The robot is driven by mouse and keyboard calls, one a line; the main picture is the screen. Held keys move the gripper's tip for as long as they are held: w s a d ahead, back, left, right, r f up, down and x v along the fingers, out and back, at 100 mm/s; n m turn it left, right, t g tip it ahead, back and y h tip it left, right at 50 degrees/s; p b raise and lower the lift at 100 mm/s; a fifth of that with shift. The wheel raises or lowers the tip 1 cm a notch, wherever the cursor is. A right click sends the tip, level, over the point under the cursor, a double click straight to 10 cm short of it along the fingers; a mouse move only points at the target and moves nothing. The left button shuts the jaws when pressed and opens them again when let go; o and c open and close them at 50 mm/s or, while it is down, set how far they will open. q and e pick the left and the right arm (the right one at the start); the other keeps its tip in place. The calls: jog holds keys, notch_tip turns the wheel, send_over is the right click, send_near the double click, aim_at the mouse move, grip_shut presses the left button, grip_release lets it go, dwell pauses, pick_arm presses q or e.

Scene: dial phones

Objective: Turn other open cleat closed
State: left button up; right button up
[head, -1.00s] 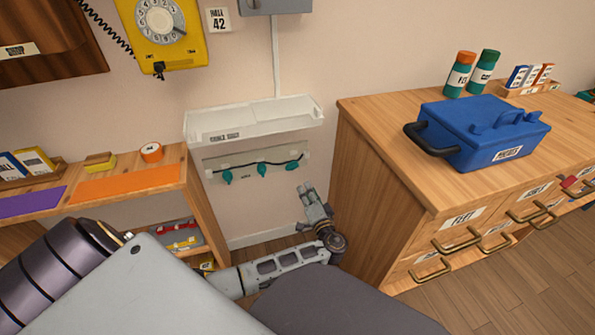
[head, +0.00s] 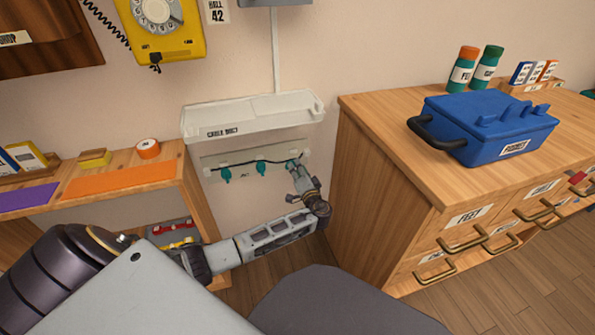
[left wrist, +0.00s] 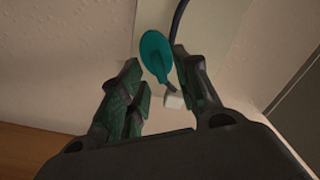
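Teal cleats sit in a row on a pale strip (head: 213,164) on the wall, with a dark cable running along it. The left cleat (head: 227,175) and middle cleat (head: 262,168) show clearly and point downward. The right cleat is mostly covered by my left gripper (head: 295,168) in the head view. In the left wrist view its round teal paddle (left wrist: 156,55) shows, with a thin stem running to a small white block (left wrist: 174,101). My left gripper (left wrist: 157,65) is open, its fingers on either side of this paddle. My right gripper is not in view.
A white cable duct tray (head: 255,115) juts from the wall just above the cleats. A wooden drawer cabinet (head: 380,200) with a blue toolbox (head: 483,125) stands close on the right. A wooden shelf (head: 190,185) stands on the left.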

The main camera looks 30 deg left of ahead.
pick_arm(q)
jog(key=shift+w+a, duration=0.25)
jog(key=shift+a, duration=0.05)
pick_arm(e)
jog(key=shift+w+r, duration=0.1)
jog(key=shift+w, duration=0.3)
pick_arm(q)
grip_shut()
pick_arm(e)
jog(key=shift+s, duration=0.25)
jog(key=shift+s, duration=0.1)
